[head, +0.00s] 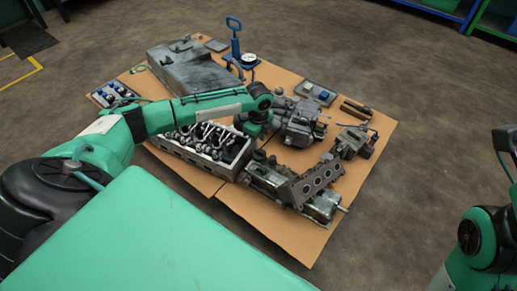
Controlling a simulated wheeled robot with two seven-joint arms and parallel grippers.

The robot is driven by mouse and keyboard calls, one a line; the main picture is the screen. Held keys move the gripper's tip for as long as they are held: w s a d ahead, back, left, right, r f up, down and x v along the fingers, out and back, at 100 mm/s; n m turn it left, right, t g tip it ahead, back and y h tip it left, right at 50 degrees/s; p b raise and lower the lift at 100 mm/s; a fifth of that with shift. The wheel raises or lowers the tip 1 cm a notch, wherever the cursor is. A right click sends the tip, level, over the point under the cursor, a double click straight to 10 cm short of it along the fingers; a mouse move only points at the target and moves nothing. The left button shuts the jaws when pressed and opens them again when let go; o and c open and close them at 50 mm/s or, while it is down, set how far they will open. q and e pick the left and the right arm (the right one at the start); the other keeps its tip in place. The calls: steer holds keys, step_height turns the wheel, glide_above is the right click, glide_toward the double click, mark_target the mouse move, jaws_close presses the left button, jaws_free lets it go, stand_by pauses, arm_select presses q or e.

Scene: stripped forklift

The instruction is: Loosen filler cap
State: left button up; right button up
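My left arm reaches in from the left over the cardboard, and its wrist bends down at the centre. My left gripper (256,136) points down beside the engine parts. Its fingers are small and dark, so I cannot tell whether they are open or shut. Just below it, dark round cap-like pieces (260,156) stand on a long metal engine part (268,178). I cannot tell for sure which one is the filler cap, or whether the gripper touches it. A grey tank-like casing (190,70) at the back also has small fittings on top. My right gripper is out of view; only part of that arm shows at the right edge.
An open engine block (176,153), a gearbox-like unit (300,122), a row-holed block (318,183) and a small motor part (352,142) crowd the cardboard (280,232). A blue hand pump (235,42) stands at the back. The floor on the right is clear.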

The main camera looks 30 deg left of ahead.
mark_target(259, 150)
arm_select(q)
step_height(259, 150, down, 5)
steer(key=shift+f+b, duration=0.1)
steer(key=shift+b, duration=1)
steer(key=shift+c, duration=0.2)
jaws_close()
